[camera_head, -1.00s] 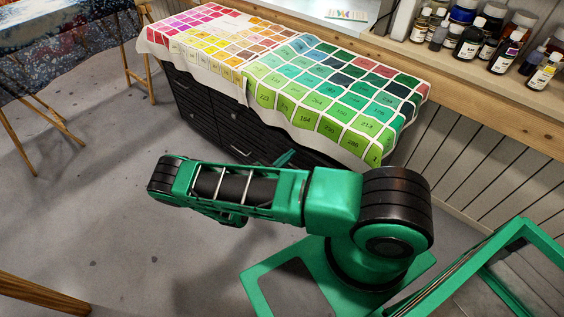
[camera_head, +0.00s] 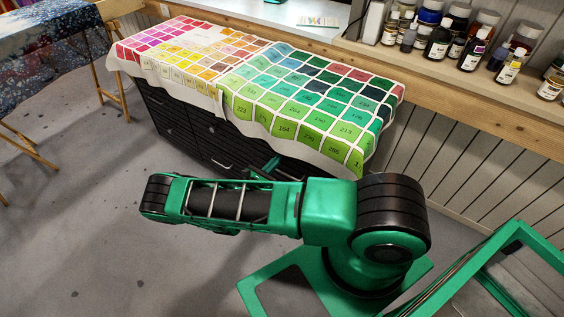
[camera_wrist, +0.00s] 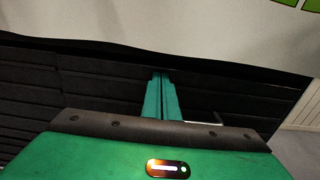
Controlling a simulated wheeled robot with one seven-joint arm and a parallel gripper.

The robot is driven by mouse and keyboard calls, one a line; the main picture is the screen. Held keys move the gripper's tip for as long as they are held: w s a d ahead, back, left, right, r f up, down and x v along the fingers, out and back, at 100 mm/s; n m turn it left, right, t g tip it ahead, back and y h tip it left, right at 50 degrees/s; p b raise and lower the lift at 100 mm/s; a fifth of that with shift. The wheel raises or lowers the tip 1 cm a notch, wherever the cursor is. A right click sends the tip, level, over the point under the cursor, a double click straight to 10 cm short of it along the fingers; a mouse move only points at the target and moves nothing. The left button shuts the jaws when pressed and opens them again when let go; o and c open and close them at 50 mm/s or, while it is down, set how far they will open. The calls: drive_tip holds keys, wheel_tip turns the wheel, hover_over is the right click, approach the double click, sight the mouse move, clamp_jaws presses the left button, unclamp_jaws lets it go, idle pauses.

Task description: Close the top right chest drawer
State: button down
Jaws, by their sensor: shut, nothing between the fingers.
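The black slatted chest (camera_head: 190,128) stands under a cloth of numbered colour squares (camera_head: 290,85). The cloth hangs over its upper front, and my arm hides its lower right part. In the wrist view, dark slatted drawer fronts (camera_wrist: 95,88) fill the middle, with part of a pale handle (camera_wrist: 205,123) right of my fingers. I cannot tell how far the top right drawer stands out. My gripper (camera_wrist: 161,76) is shut and empty, its green fingertips close to the dark front below the cloth's edge; contact is unclear. In the head view my gripper (camera_head: 268,165) is partly hidden behind my arm.
A wooden ledge (camera_head: 480,95) with several bottles and jars (camera_head: 470,45) runs along the panelled wall at right. A trestle table with a patterned cloth (camera_head: 50,45) stands at left. The grey floor (camera_head: 85,195) left of my arm is clear.

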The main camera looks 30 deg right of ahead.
drive_tip(key=shift+x, duration=0.9)
drive_tip(key=shift+r, duration=0.15)
drive_tip(key=v, duration=1.4)
drive_tip(key=shift+s+a+f, duration=0.2)
drive_tip(key=shift+a, duration=0.15)
